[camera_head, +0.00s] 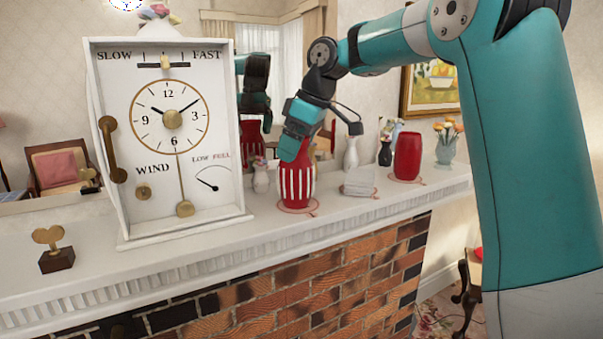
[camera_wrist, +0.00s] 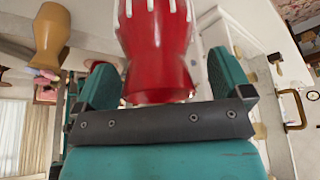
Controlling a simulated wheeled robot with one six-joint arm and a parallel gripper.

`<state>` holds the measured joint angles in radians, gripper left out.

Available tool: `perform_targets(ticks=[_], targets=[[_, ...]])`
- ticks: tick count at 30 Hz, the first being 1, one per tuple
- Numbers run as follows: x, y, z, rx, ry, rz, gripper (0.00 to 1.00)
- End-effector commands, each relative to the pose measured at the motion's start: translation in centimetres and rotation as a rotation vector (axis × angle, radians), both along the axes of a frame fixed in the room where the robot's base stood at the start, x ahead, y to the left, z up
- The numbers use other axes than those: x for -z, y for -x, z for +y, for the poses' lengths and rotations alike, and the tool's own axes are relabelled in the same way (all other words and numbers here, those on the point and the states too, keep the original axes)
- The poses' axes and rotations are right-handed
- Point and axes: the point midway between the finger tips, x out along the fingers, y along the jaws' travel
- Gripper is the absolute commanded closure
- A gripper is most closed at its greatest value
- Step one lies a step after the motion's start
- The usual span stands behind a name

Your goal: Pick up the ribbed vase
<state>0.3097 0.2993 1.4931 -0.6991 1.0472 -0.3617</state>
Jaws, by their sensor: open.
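The ribbed vase (camera_head: 297,186) is red with white vertical ribs. It stands upright on the white mantel, just right of the clock, on a thin reddish ring. My gripper (camera_head: 296,150) is at its upper part and hides some of its rim. In the wrist view the vase (camera_wrist: 158,50) fills the space between the two spread teal fingers of my gripper (camera_wrist: 163,80), with a visible gap at the right finger. The gripper is open; I cannot tell whether the left finger touches the vase.
A large white clock (camera_head: 168,190) stands close on the left. A plain red vase (camera_head: 408,157), a small white stack (camera_head: 359,181) and a flower vase (camera_head: 446,150) stand to the right. A mirror is behind. The mantel's front edge (camera_head: 330,228) lies before the vase.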

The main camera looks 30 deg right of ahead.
Motion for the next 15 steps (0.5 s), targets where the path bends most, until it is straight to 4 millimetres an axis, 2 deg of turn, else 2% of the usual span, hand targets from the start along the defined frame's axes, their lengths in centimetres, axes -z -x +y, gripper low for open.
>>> perform_targets(ticks=[7,8,15], targets=[[0.30,-0.10,0.09,0.000,0.000,0.000,0.03],[0.30,-0.10,0.09,0.000,0.000,0.000,0.06],[0.30,-0.09,0.08,0.000,0.000,0.000,0.61]])
